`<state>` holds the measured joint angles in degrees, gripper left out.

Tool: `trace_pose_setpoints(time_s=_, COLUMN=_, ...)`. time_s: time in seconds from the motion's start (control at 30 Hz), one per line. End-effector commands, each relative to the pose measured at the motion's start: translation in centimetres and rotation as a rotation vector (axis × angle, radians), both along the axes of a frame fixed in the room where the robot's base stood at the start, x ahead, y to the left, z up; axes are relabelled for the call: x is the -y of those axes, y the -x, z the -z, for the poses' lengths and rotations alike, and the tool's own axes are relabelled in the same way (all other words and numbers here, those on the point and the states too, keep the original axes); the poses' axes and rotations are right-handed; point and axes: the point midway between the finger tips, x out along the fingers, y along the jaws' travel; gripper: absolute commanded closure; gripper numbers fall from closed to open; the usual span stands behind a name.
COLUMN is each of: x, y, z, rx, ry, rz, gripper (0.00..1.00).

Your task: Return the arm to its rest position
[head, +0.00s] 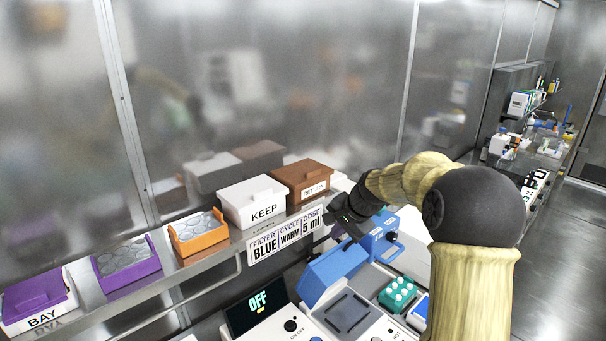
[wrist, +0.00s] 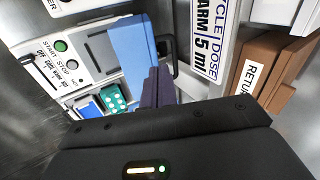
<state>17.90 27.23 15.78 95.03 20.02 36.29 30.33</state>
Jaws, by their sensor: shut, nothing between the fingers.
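My gripper (head: 347,222) hangs at the end of my bent arm in the head view, in front of the shelf edge and above the blue-lidded machine. In the wrist view its dark fingers (wrist: 157,88) are together and empty. Its fingertips lie in front of the blue lid (wrist: 132,45) in that view. The blue lid (head: 335,268) stands raised in the head view. My arm covers part of the bench behind it.
The shelf holds a white KEEP box (head: 252,202), a brown RETURN box (head: 302,178), an orange tray (head: 198,236) and purple trays. A sign (head: 285,238) hangs on its edge. A green vial block (head: 397,292) and an OFF display (head: 258,302) are below.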

Motion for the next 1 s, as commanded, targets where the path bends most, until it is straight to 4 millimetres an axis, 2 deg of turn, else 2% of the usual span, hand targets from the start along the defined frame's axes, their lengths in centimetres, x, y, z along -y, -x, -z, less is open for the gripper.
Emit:
trace_pose_setpoints(time_s=0.27, x=-0.9, y=10.0, z=2.9, rx=-0.031, ry=0.262, rz=-0.269, gripper=1.00)
trace_pose_setpoints(time_s=0.6, x=-0.2, y=23.9, z=6.1, rx=-0.060, ry=0.505, rz=-0.643, gripper=1.00)
trace_pose_setpoints(time_s=0.7, x=-0.2, y=26.9, z=6.9, rx=-0.063, ry=0.542, rz=-0.732, gripper=1.00)
trace_pose_setpoints(time_s=0.8, x=0.1, y=28.5, z=7.3, rx=-0.066, ry=0.559, rz=-0.775, gripper=1.00)
trace_pose_setpoints(time_s=1.0, x=0.1, y=28.8, z=7.4, rx=-0.067, ry=0.562, rz=-0.786, gripper=1.00)
